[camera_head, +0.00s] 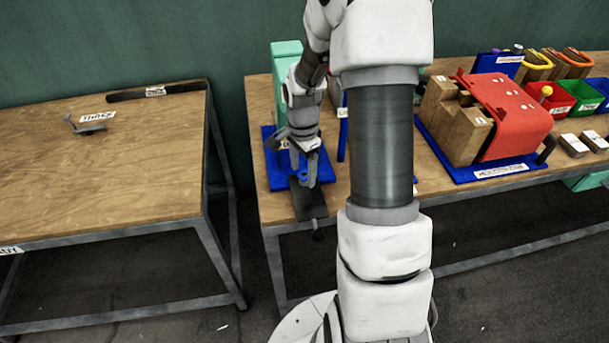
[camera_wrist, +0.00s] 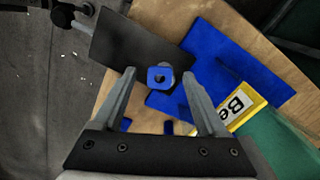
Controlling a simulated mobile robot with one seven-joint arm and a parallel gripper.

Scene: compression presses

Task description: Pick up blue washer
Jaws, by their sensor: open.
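The blue washer (camera_wrist: 160,77) shows in the wrist view as a small rounded blue square with a dark hole in its middle. It sits on a small grey support near the edge of a dark plate and a blue base. My gripper (camera_wrist: 158,75) is open, with one finger on each side of the washer and visible gaps to both. In the head view my gripper (camera_head: 308,183) is low over the blue base at the left end of the right table. The washer is hard to make out there.
A dark plate (camera_head: 309,206) with a knob juts past the table's front edge. A green press body (camera_head: 288,65) stands behind my gripper. A yellow-edged label block (camera_wrist: 243,104) is close to my right finger. A red and wooden fixture (camera_head: 505,112) and bins stand farther right. The left table is mostly clear.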

